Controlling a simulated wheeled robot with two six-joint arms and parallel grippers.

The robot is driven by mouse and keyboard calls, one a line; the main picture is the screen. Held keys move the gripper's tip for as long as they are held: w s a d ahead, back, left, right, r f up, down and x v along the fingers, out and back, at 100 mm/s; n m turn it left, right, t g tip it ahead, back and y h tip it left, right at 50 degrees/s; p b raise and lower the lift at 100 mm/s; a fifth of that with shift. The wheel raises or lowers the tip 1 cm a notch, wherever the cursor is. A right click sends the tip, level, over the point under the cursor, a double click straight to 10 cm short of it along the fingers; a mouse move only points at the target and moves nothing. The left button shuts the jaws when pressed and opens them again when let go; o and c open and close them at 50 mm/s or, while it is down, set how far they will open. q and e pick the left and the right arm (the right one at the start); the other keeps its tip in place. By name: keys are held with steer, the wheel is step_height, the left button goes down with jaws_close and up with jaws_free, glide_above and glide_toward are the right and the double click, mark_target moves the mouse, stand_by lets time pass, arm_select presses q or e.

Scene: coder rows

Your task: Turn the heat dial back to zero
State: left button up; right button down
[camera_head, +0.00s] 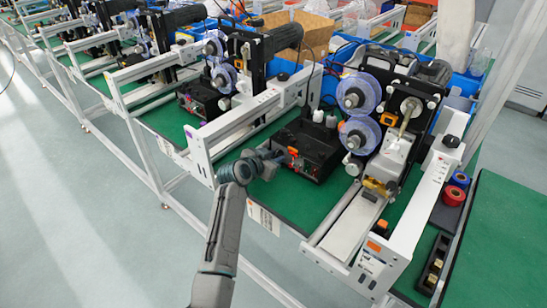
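My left gripper (272,158) reaches in from the bottom on its grey arm. Its tip is close to the left front face of a black control box (322,147) on the green bench. Small orange-red parts (293,152) show on that face beside the gripper. The heat dial cannot be made out clearly; the gripper may cover it. I cannot tell whether the fingers touch the box or whether they are open or shut. My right gripper is not in view.
A coder machine with clear blue-tinted reels (358,93) stands right of the box. A white guide rail (345,225) lies in front. Red and blue rolls (454,195) sit at the right. More machines line the rows behind. The floor (80,220) at left is clear.

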arm_select(q)
steer(key=shift+a+n, duration=0.1)
steer(key=shift+n, duration=0.2)
steer(key=shift+w+n+g+h+p, duration=0.1)
steer(key=shift+n+g+h+p, duration=0.2)
steer(key=shift+n+p, duration=0.1)
steer(key=shift+a+n+g+h, duration=0.1)
steer(key=shift+n+g+h, duration=0.35)
steer(key=shift+n, duration=0.35)
steer(key=shift+n+h, duration=0.3)
steer(key=shift+h, duration=0.05)
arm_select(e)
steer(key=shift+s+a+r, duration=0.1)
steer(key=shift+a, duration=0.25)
arm_select(q)
steer(key=o, duration=0.7)
